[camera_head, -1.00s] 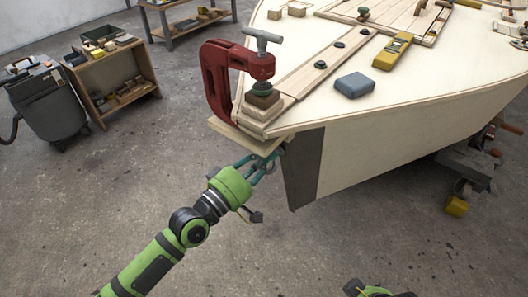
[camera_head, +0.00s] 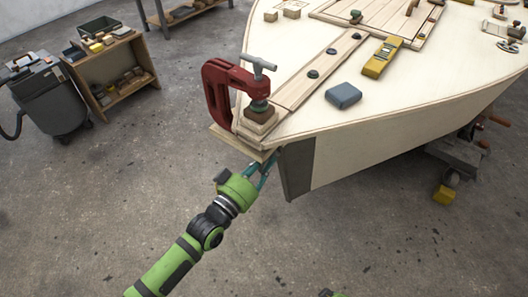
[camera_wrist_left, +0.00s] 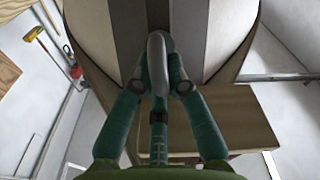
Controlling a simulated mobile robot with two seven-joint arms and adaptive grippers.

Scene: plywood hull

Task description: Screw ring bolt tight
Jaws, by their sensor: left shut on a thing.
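The ring bolt (camera_wrist_left: 157,55) shows in the left wrist view as a grey metal ring standing between my fingers, against the dark strip of the hull's stem. My left gripper (camera_wrist_left: 158,85) has its teal fingers shut on the ring bolt. In the head view my left gripper (camera_head: 264,172) is below the hull's tip, under the wooden pad of the red clamp; the ring bolt is hidden there. The hull (camera_head: 400,130) is pale plywood with a dark stem strip (camera_head: 297,170). How far the bolt is screwed in cannot be seen.
A red C-clamp (camera_head: 216,88) grips the bow just above my left gripper, with a wooden board (camera_head: 236,143) jutting out under it. A blue-grey block (camera_head: 343,95) and a yellow level (camera_head: 381,58) lie on the deck. The floor below the bow is clear.

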